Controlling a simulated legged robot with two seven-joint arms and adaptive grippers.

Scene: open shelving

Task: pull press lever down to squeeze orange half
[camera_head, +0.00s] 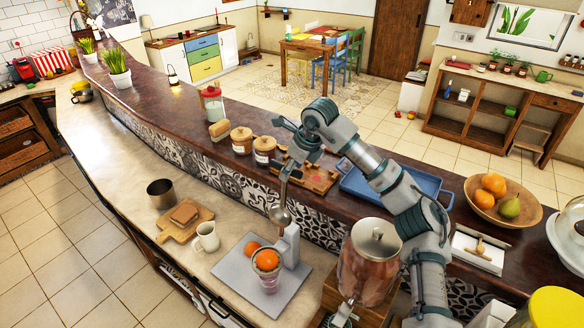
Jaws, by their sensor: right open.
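The grey juice press (291,246) stands on a light grey board on the lower counter. Its lever (284,190) points up, with a rounded metal press head (280,215) raised at its lower part. An orange half (267,259) sits in the press's cup, above a clear glass (269,282). Another orange piece (251,247) lies just behind it. My right gripper (284,150) is open, close to the lever's upper end. I cannot tell whether it touches the lever. My left gripper is not in view.
A lidded drink dispenser (368,265) stands right of the press, close to my right arm. A white mug (206,237), a cutting board (184,224) and a metal pot (161,194) are on the left. Wooden-lidded jars (242,140) and a blue tray (391,186) sit on the raised ledge.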

